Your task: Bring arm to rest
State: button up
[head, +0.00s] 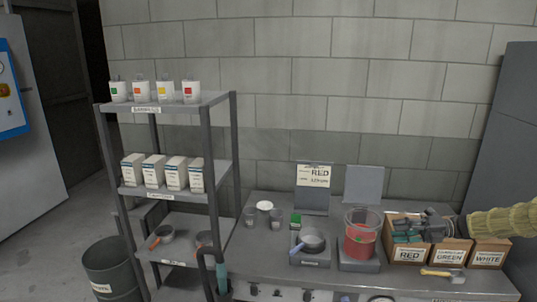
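My arm, in a yellowish ribbed sleeve, reaches in from the right edge of the head view. My dark gripper (428,222) is at its end, over the cardboard boxes on the right of the bench. It is too small and dark against the box contents to tell whether it is open or shut, or whether it holds anything. Below it are the box labelled RED (409,255), with dark green-grey items inside, and the box labelled GREEN (449,257). The box labelled WHITE (487,259) stands to the right, under my arm.
A clear container of red material (361,240) stands left of the boxes. A pan (311,240) sits on a scale beside it. A brush-like tool (440,273) lies before the boxes. A grey shelf rack (219,150) with cups and cartons stands left; a dark bin (108,270) is beside it.

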jog(key=s+a+f+n+g+h+b, duration=0.1)
jog(key=s+a+f+n+h, duration=0.2)
jog(key=a+f, duration=0.55)
jog(key=s+a+f+n+g+h, duration=0.15)
jog(key=s+a+f, duration=0.4)
jog(key=f, duration=0.65)
jog(key=s+a+f+n+g+h+b, duration=0.1)
jog(key=s+a+f+n+h, duration=0.25)
jog(key=s+f, duration=0.45)
jog(key=s+a+f+n+g+h, duration=0.1)
jog(key=s+a+f+n+h, duration=0.1)
jog(key=s+a+f+n, duration=0.45)
jog(key=s+d+f+n+h+b, duration=0.15)
jog(key=s+f+n, duration=0.3)
jog(key=s, duration=0.55)
jog(key=s+f+n+h, duration=0.3)
jog(key=s+n, duration=0.2)
jog(key=s, duration=0.6)
jog(key=s+r+n+t+h+b, duration=0.1)
jog(key=s+r+n, duration=0.3)
jog(key=s+n, duration=0.7)
jog(key=shift+s+d+r+n+t+h, duration=0.15)
jog(key=shift+s+d+n+t+h, duration=0.2)
jog(key=shift+s, duration=0.6)
